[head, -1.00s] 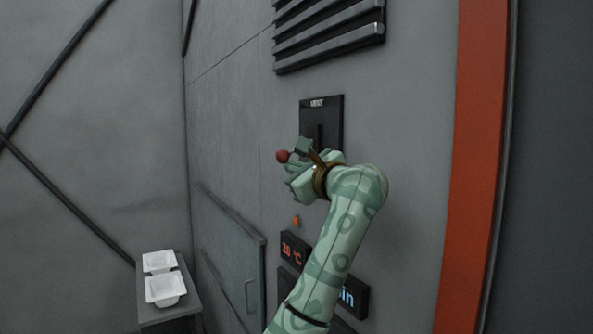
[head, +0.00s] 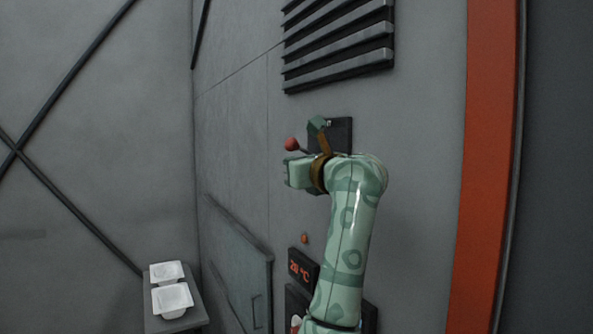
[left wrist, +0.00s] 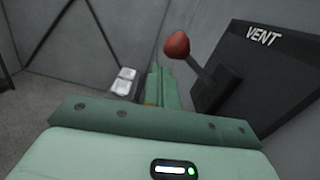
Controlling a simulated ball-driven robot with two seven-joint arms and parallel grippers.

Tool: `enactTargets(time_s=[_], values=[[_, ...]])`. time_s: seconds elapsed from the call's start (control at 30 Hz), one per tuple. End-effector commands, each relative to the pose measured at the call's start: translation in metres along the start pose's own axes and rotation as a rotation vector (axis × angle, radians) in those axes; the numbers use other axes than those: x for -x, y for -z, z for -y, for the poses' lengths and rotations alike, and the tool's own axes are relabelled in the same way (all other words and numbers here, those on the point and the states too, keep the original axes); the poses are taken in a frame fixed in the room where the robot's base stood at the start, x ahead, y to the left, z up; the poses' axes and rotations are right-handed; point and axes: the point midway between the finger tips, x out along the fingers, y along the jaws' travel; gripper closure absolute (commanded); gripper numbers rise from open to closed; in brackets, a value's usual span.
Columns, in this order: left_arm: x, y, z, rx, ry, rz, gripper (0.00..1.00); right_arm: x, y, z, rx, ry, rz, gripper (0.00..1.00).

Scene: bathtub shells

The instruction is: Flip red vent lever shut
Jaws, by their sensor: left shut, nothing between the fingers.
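The vent lever is a dark stem with a red knob (head: 291,144), sticking out from the black vent panel (head: 338,135) on the wall. In the left wrist view the red knob (left wrist: 176,47) stands above the fingertips, and the panel (left wrist: 250,65) marked VENT is at right. My left gripper (left wrist: 158,85) is shut and empty, just below and left of the knob and stem. Contact with the lever cannot be told. In the head view my gripper body (head: 300,173) is below the knob, and my wrist hides the panel's lower part.
A louvred grille (head: 338,45) is above the panel. A red temperature display (head: 303,267) and a small orange knob (head: 304,239) are below. White tubs (head: 172,298) sit on a grey stand (head: 192,317) at lower left. A red-orange strip (head: 487,150) runs down the right.

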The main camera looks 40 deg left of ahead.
Motion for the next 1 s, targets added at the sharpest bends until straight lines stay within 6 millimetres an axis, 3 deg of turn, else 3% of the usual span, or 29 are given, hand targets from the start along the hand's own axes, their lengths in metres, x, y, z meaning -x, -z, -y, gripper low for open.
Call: enactTargets(time_s=[1.0], values=[[0.0029,-0.0107,0.0031,0.002,0.000,0.002,1.00,0.0010,0.0004,-0.0003,0.000,0.000,0.000,0.64]])
